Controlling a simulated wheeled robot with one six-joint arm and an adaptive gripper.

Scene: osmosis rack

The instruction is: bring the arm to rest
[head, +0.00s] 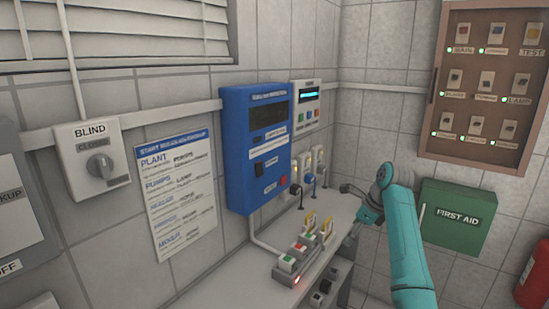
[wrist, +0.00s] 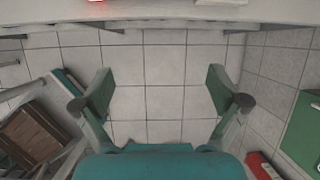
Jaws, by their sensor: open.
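My teal arm reaches up from the bottom right in the head view. My gripper (head: 354,207) is at the right end of the bench, small and partly turned away there. In the wrist view my gripper (wrist: 161,92) shows two fingers wide apart with only floor tiles between them. It is open and empty. The bench edge (wrist: 160,12) runs across the top of the wrist view, apart from the fingertips.
A switch strip (head: 300,245) lies on the bench (head: 215,270). A blue box (head: 256,145) hangs on the wall. A first aid box (head: 459,216) and a red extinguisher (head: 533,280) are at the right. A brown crate (wrist: 32,138) is at the left in the wrist view.

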